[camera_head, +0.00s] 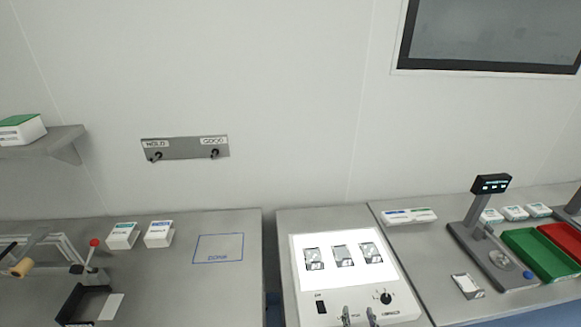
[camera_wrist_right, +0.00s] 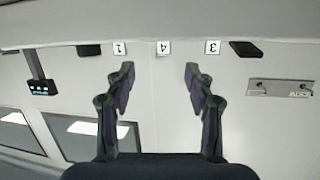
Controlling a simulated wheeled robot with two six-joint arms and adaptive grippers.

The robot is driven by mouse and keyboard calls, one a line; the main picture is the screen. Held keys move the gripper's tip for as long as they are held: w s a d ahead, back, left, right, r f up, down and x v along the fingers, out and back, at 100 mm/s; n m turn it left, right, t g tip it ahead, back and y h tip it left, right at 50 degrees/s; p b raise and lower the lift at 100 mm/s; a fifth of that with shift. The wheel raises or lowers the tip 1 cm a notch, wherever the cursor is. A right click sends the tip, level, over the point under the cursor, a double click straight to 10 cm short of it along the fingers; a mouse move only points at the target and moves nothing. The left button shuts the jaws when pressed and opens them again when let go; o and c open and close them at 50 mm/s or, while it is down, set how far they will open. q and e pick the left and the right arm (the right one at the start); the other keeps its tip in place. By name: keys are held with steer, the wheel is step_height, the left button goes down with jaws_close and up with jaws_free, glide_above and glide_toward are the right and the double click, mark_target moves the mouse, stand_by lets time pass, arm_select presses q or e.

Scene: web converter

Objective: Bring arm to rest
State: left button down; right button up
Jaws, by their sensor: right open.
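My right gripper (camera_wrist_right: 158,72) is open in the wrist view, with two dark fingers well apart and nothing between them. In the head view, what look like the tips of my right gripper (camera_head: 358,314) show at the bottom edge, over the front of the white light panel (camera_head: 310,280). The rest of my right arm is hidden below the frame. My left gripper is not in view.
Several small pouches (camera_head: 343,256) lie on the lit panel. A scale (camera_head: 490,257), a green tray (camera_head: 540,254) and a red tray (camera_head: 566,243) stand at right. White boxes (camera_head: 158,235) and a blue-outlined empty area (camera_head: 218,249) are on the left bench.

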steer(key=shift+a+r+n+g+y, duration=0.65)
steer(key=shift+n+g+y, duration=0.2)
steer(key=shift+y, duration=0.35)
steer(key=s+d+r+g+h, duration=0.1)
steer(key=s+d+r+g, duration=0.15)
steer(key=s+g, duration=0.4)
steer(key=s+d+r+g+h, duration=0.1)
steer(key=s+d+r+g, duration=0.2)
steer(key=s, duration=0.6)
step_height(320, 180, down, 35)
steer(key=s+d+g+b, duration=0.2)
steer(key=s+b, duration=0.1)
steer(key=b, duration=0.5)
steer(key=s+d+f+b, duration=0.1)
steer(key=s+f+b, duration=0.4)
steer(key=s+f, duration=1.2)
step_height(320, 180, down, 2)
steer(key=shift+s+f+g, duration=0.2)
steer(key=shift+g, duration=0.2)
